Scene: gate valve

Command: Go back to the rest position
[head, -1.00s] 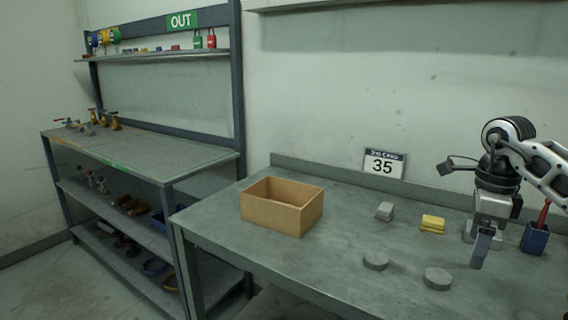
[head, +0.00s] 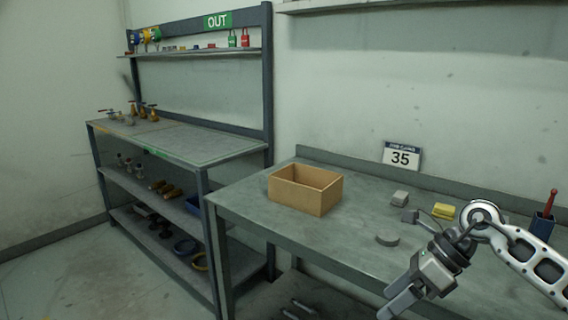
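My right gripper (head: 398,304) hangs at the lower right, in front of the workbench's front edge. Its fingers point down and left. Nothing shows held in it, and the angle hides whether the fingers are apart. My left gripper is not in view.
The workbench (head: 240,205) carries an open wooden box (head: 305,196), a grey block (head: 399,198), a yellow block (head: 443,211) and a grey disc (head: 388,240). A shelf rack (head: 205,148) with valves stands left. Floor at lower left is clear.

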